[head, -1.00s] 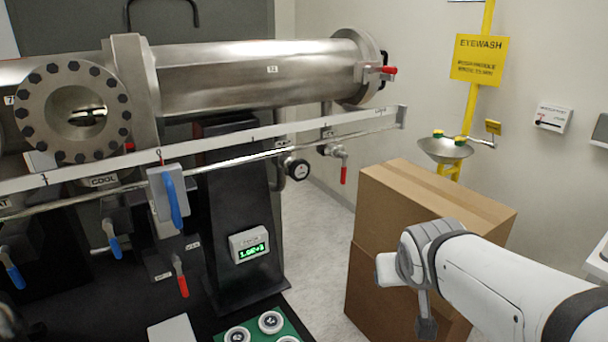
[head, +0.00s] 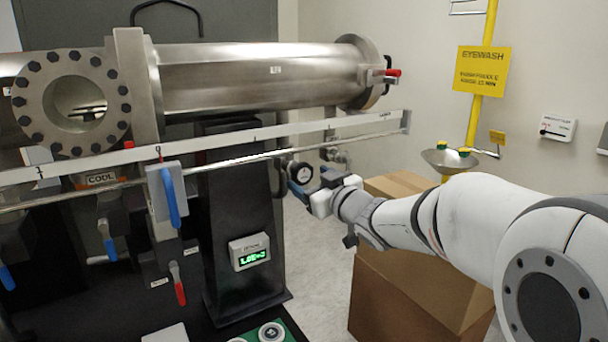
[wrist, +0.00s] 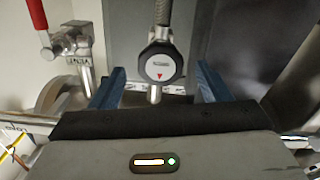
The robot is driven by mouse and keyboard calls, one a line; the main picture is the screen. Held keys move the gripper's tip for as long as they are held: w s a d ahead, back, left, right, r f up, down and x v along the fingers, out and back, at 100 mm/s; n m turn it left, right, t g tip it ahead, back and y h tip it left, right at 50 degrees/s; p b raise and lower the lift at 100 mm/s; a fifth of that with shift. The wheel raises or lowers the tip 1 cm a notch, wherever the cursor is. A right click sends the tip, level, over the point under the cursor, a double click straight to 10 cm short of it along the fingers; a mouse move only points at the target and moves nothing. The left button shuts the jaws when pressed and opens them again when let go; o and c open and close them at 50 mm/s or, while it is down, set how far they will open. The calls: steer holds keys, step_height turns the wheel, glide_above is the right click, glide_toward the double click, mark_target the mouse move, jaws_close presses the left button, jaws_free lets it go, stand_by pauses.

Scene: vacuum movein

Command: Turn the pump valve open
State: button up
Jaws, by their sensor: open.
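My gripper (head: 306,188) is open, with its two blue fingers spread apart in the wrist view (wrist: 160,82). A metal valve with a red lever (wrist: 38,14) is at the upper left of the wrist view, outside the fingers.
The steel chamber (head: 250,78) and the long rail (head: 280,130) lie above and left of my gripper. A black stand (head: 235,210) with a green readout is to the left. Cardboard boxes (head: 385,290) stand below my arm. An eyewash basin (head: 450,160) is behind.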

mark_target(305, 175)
steer(key=shift+x, duration=2.25)
steer(key=shift+c, duration=0.2)
steer(key=c, duration=0.9)
